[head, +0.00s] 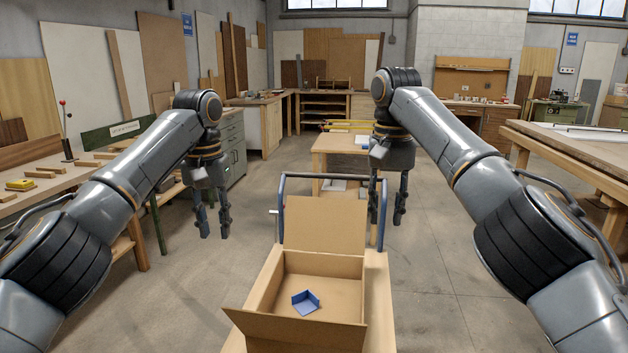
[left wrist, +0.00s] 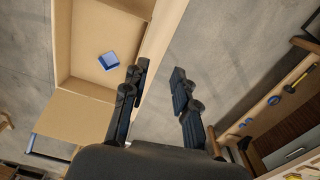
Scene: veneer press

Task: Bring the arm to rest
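My left gripper (head: 212,220) hangs fingers down in the air to the left of the open cardboard box in the head view. Its two fingers are apart with nothing between them, as the left wrist view also shows (left wrist: 158,82). My right gripper (head: 387,208) hangs fingers down to the right of the box's raised flap, its fingers apart and empty. The cardboard box (head: 262,283) stands open on a cart, with a small blue tray-like piece (head: 306,302) on its floor. The box and the blue piece (left wrist: 108,60) also show in the left wrist view.
The cart (head: 378,290) has a blue tubular handle (head: 330,177). A workbench (head: 40,190) with wood pieces and a yellow item stands at left. A large table (head: 570,150) stands at right. A low wooden table (head: 335,145) stands behind the cart. Bare concrete floor lies on both sides.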

